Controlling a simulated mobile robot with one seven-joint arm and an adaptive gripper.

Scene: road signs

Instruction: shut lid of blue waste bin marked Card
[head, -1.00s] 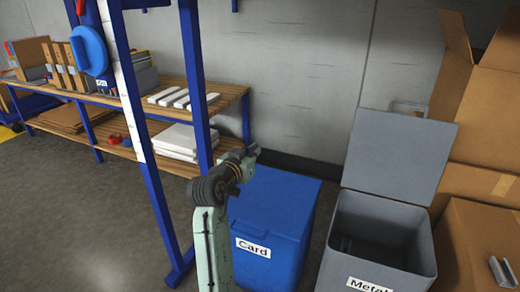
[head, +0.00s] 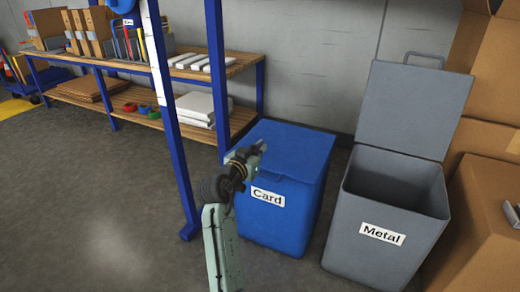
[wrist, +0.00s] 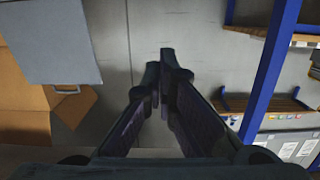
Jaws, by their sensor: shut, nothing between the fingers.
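The blue waste bin (head: 275,225) with a white "Card" label stands on the floor in the middle of the head view. Its blue lid (head: 290,140) lies flat across the top and looks shut. My gripper (head: 260,147) shows in front of the lid's left part; I cannot tell whether it touches it. In the wrist view my gripper (wrist: 165,58) has its dark fingers together with nothing between them. The blue bin does not show clearly in the wrist view.
A grey bin (head: 375,245) marked "Metal" stands to the right, its lid (head: 415,105) raised. Cardboard boxes (head: 490,190) are at the far right. A blue-framed shelf (head: 215,70) with wooden boards is behind on the left. The floor (head: 100,210) at left is clear.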

